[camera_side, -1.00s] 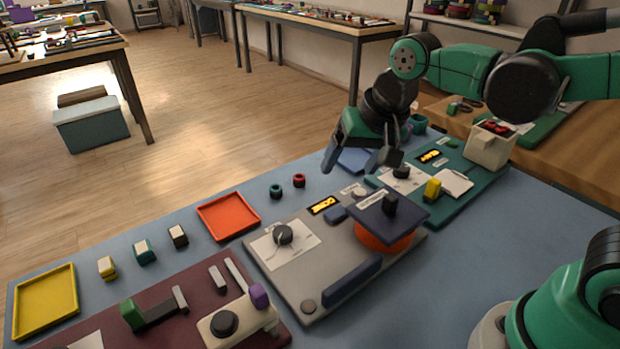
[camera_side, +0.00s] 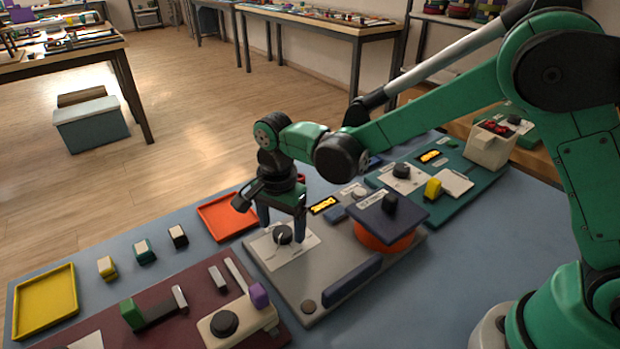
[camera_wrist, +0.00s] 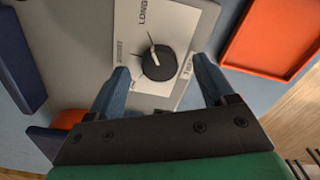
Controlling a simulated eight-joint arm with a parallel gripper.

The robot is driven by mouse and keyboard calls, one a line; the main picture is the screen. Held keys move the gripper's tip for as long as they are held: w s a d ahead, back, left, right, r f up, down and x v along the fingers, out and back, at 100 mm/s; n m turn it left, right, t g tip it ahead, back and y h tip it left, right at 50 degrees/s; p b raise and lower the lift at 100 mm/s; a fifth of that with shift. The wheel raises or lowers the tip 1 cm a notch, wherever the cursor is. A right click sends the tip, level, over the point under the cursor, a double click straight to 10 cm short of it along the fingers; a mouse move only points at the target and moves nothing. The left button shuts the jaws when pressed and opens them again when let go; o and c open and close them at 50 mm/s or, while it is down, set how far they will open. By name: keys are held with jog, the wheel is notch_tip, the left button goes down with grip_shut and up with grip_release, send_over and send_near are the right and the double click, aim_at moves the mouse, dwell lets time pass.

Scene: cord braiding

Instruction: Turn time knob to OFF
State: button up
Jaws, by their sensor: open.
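The dark round time knob (camera_side: 283,234) sits on a white label card (camera_side: 306,242) on the grey panel (camera_side: 330,280). In the wrist view the knob (camera_wrist: 158,62) has a pale pointer line aimed up toward the word LONG; the other labels are too small to read surely. My gripper (camera_side: 282,228) is open and pointing down over the card. In the wrist view its blue fingers (camera_wrist: 162,68) appear on either side of the knob, with gaps. I cannot tell whether the fingertips are down at knob height.
The orange tray (camera_side: 227,217) lies just behind the panel. A dark plate on an orange round base (camera_side: 388,240) and a blue bar (camera_side: 347,279) stand on the panel's right part. A maroon board (camera_side: 170,310) lies at front left. The teal panel (camera_side: 465,195) is farther right.

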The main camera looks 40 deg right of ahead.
jog(key=shift+f, duration=0.45)
grip_shut()
